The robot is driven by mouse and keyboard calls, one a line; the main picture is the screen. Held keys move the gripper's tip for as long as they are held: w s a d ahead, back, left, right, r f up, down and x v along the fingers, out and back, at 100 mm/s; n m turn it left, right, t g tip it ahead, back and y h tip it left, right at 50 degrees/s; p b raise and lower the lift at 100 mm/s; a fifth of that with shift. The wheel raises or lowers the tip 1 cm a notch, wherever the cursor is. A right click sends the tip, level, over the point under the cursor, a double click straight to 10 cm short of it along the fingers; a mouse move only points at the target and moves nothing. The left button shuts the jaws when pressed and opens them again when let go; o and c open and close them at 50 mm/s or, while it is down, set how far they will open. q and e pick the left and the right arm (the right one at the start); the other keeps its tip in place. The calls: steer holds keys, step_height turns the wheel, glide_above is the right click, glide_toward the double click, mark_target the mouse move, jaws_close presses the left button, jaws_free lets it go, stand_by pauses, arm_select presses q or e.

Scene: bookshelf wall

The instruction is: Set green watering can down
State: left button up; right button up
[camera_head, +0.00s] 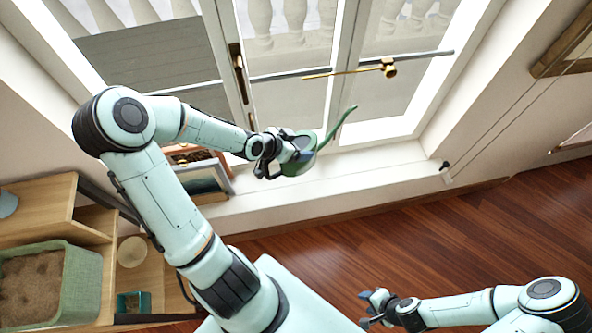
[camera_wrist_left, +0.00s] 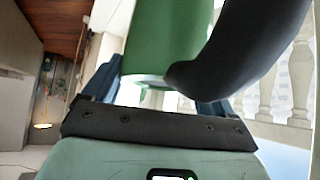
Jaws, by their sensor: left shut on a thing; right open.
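The green watering can (camera_head: 301,163) is at the window, with its thin spout pointing up and to the right in the head view. My left gripper (camera_head: 290,152) is shut on it, and the arm partly hides the can. In the left wrist view the green can body (camera_wrist_left: 165,38) and a dark curved part (camera_wrist_left: 245,50), perhaps its handle, fill the space between the fingers. Whether the can touches the sill cannot be told. My right gripper (camera_head: 372,305) is open and empty over the wooden floor at the lower right.
The white window sill (camera_head: 370,163) has free room right of the can. Framed pictures (camera_head: 203,178) lean left of it. A wooden shelf (camera_head: 40,205) with a green basket (camera_head: 85,285) stands at the left. Window frames with handles (camera_head: 240,75) are behind the can.

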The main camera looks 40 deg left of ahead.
arm_select(q)
steer(key=f, duration=0.1)
steer(key=s+f+b, duration=0.1)
steer(key=f, duration=0.1)
steer(key=f+b, duration=0.1)
steer(key=f, duration=0.1)
steer(key=shift+s+f, duration=0.15)
steer(key=shift+s, duration=0.2)
steer(key=f, duration=0.2)
steer(key=f+b, duration=0.1)
steer(key=f, duration=0.1)
steer(key=shift+w, duration=0.4)
steer(key=shift+f, duration=0.35)
steer(key=shift+f+b, duration=0.7)
steer(key=shift+f, duration=1.45)
arm_select(e)
steer(key=s+f, duration=0.5)
steer(key=f, duration=0.2)
steer(key=shift+s+g, duration=0.3)
steer(key=shift+s, duration=0.1)
steer(key=shift+f, duration=0.1)
arm_select(q)
steer(key=shift+f, duration=0.2)
steer(key=o, duration=1.1)
steer(key=shift+c, duration=0.2)
steer(key=shift+s, duration=0.1)
arm_select(e)
steer(key=shift+s+f, duration=0.1)
